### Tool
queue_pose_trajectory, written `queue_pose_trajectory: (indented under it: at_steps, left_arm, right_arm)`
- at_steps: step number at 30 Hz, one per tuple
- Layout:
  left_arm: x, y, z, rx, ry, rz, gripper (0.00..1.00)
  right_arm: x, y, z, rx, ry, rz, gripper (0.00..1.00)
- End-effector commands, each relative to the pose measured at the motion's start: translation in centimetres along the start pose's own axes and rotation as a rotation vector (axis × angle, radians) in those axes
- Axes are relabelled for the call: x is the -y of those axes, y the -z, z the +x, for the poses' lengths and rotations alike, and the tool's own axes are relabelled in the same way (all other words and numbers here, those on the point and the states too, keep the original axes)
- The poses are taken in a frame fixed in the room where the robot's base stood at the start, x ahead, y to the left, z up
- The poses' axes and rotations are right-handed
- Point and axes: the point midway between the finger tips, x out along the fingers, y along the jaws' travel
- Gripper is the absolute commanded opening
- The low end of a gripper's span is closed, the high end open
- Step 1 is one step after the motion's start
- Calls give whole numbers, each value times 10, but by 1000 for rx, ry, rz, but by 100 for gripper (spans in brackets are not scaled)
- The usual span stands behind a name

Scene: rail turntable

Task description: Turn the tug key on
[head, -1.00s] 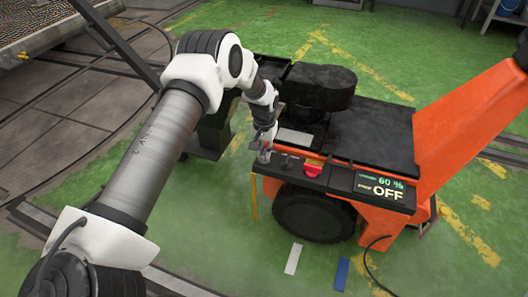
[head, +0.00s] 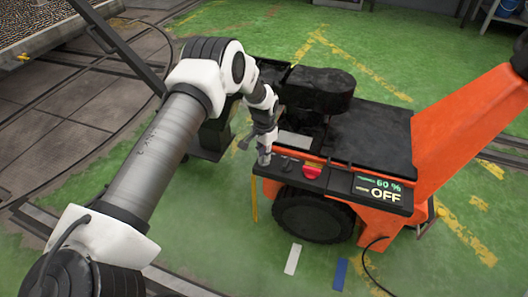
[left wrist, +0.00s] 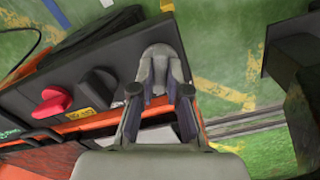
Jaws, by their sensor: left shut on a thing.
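The orange tug (head: 455,120) stands on the green floor with a black control panel (head: 335,180) along its near side. The panel's display (head: 380,188) reads 60 % and OFF. My left gripper (head: 264,158) is at the panel's left end, pointing down. In the left wrist view the fingers (left wrist: 160,75) are shut at that end of the panel, beside a black knob (left wrist: 98,88). My right gripper is out of view.
A red knob (head: 312,172) sits on the panel, right of the black knob; it also shows in the left wrist view (left wrist: 52,101). A black cable (head: 368,265) hangs to the floor at the right.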

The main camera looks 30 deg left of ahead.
Motion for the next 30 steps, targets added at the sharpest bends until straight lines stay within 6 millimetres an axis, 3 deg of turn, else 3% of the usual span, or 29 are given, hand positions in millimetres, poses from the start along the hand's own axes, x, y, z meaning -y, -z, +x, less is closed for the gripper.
queue_pose_trajectory:
  at_steps: [30]
  left_arm:
    - [0,-1,1,2,-2,944,0]
  right_arm:
    - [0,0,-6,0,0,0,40]
